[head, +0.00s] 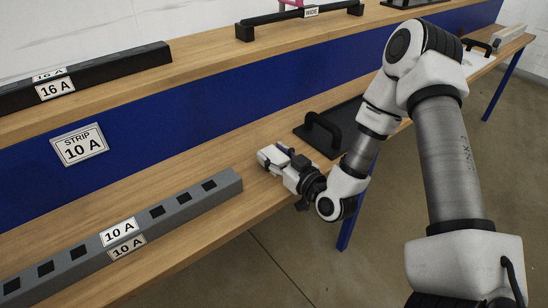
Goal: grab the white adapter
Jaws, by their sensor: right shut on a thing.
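The white adapter (267,157) is a small white block at the tip of my right gripper (285,161), over the lower wooden shelf, just right of the grey power strip's end. My right gripper is shut on it, and its dark fingers and my wrist hide part of it. I cannot tell whether the adapter touches the shelf. My left gripper is not in view.
The grey 10 A strip (187,204) with several dark square sockets lies on the lower shelf (225,160). A black tray with a handle (322,128) is behind my wrist. A black 16 A strip (110,71) is on the upper shelf, above a STRIP 10 A sign (80,146).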

